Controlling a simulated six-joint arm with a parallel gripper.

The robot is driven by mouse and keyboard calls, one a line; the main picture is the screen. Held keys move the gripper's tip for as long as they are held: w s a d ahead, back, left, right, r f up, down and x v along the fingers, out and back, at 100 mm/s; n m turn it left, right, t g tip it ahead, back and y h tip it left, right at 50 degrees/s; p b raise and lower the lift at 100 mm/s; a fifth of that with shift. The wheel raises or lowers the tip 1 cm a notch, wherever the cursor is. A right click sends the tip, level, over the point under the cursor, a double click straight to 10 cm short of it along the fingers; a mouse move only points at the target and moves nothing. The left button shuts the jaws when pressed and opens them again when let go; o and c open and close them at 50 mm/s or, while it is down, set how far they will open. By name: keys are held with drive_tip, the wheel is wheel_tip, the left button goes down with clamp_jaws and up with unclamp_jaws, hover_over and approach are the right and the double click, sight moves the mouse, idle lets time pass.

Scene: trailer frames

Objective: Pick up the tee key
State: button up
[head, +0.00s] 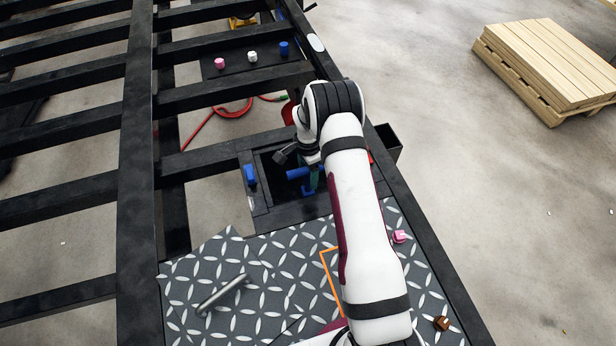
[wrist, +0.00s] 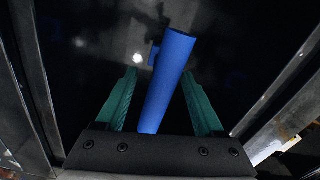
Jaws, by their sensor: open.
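The blue tee key (head: 297,174) is in a dark recessed box (head: 262,208) in the frame; my arm partly covers it in the head view. In the wrist view its round blue bar (wrist: 168,75) runs up the picture between my fingers, leaning right, with a small blue stub on its left side. My gripper (wrist: 159,78) is open, with one green finger on each side of the bar. Dark gaps show between bar and fingers near the tips; I cannot tell how deep the bar sits. In the head view my gripper (head: 315,180) reaches down into the box.
Pale metal walls (wrist: 40,90) stand close on both sides in the wrist view. A blue block (head: 250,175) sits on the box's left edge. A tread-plate panel with a grey bar handle (head: 222,295) lies in front. Pink (head: 399,237) and brown (head: 441,323) pieces lie right of my arm.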

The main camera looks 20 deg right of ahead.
clamp_jaws()
idle(0.3)
